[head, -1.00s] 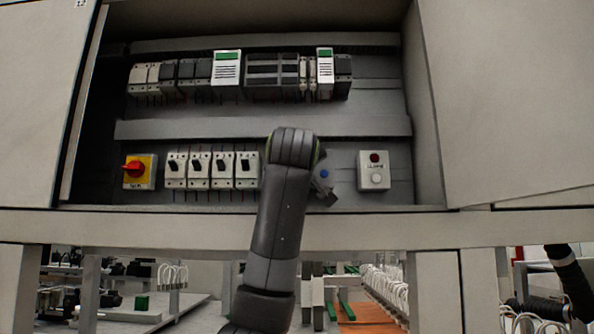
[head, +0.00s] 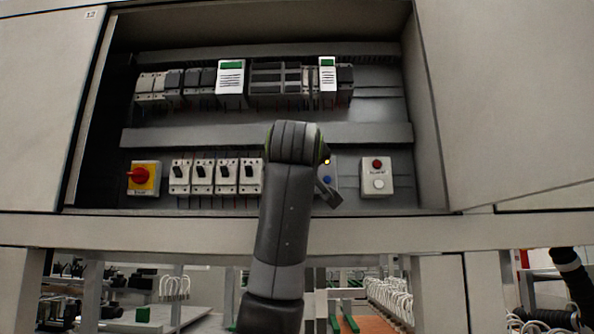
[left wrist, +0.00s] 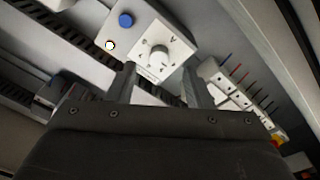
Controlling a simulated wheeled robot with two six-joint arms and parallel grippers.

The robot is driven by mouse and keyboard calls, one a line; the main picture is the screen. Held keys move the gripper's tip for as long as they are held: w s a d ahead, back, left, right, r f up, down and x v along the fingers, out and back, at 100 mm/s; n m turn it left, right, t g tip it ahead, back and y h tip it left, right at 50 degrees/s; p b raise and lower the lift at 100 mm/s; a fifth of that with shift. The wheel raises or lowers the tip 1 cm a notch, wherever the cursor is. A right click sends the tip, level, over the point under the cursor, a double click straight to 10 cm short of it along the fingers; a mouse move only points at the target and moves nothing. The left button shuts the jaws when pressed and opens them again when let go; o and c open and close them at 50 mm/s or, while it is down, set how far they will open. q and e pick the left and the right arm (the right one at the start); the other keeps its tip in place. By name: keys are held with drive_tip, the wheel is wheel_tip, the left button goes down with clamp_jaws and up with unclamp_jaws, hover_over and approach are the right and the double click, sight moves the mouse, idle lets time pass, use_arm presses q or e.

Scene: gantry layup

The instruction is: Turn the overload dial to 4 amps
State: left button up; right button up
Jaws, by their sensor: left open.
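The overload dial (left wrist: 158,56) is a round white knob on a pale box with dark marks around it, seen in the left wrist view. Its setting is too small to read. A blue button (left wrist: 126,20) and a lit lamp (left wrist: 110,45) sit beside it on the box. My left gripper (left wrist: 158,85) is open, its two fingers pointing at the dial, one on either side of its lower edge; I cannot tell whether they touch it. In the head view my left wrist hides the dial; only part of the left gripper (head: 328,192) shows beside the blue button (head: 327,179). My right gripper is not in view.
In the cabinet's lower row, a red rotary switch (head: 140,175) on yellow and several breakers (head: 202,174) stand left of my arm. A box with red and white buttons (head: 377,179) stands right. Modules (head: 275,80) line the upper rail. Cabinet side walls and a front beam (head: 150,229) bound the space.

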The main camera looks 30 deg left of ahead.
use_arm(q)
drive_tip(key=b+v, duration=0.5)
drive_tip(key=v, duration=0.8)
drive_tip(key=shift+f, duration=0.1)
